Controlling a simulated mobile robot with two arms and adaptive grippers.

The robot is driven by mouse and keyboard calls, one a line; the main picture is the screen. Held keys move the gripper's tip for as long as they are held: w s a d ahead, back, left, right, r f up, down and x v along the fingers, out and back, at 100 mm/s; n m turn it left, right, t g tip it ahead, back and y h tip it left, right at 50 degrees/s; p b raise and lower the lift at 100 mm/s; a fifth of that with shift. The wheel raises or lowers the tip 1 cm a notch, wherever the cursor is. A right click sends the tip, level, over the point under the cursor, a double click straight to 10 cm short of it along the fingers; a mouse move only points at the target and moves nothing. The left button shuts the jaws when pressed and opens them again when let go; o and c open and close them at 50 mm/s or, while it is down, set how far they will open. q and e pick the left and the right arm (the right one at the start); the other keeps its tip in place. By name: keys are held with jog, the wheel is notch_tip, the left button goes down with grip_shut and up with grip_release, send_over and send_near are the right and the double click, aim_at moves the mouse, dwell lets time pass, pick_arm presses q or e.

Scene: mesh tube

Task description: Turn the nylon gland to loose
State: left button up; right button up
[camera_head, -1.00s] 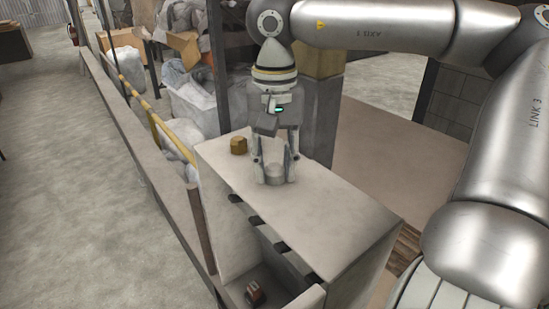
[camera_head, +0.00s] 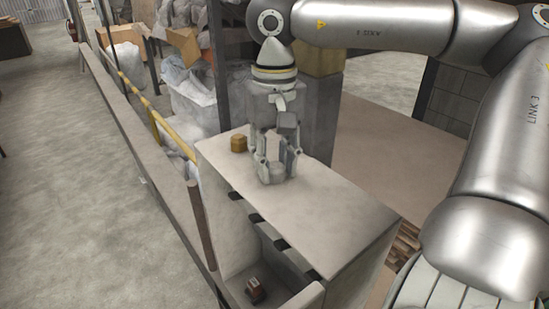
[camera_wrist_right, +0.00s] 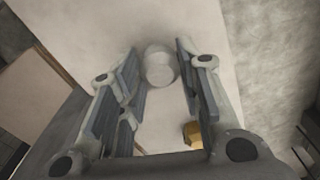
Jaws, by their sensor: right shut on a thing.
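The nylon gland, as I take it, is a pale grey round piece (camera_head: 273,172) standing upright on the light bench top (camera_head: 330,215). It also shows in the right wrist view (camera_wrist_right: 160,68), between the finger pads. My right gripper (camera_head: 276,165) points straight down over it, with a finger on each side, and is shut on it. The fingers hide part of its side in the head view. My left gripper is not in view.
A small ochre faceted block (camera_head: 239,143) stands on the bench just left of the gripper; it also shows in the right wrist view (camera_wrist_right: 193,133). A small dark reddish object (camera_head: 255,290) lies in the open bay below. The front right of the bench top is clear.

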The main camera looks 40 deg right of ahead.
aim_at(274, 164)
jog(key=shift+w+r, duration=0.1)
jog(key=o, duration=1)
notch_tip(274, 164, up, 12)
dwell(0.5)
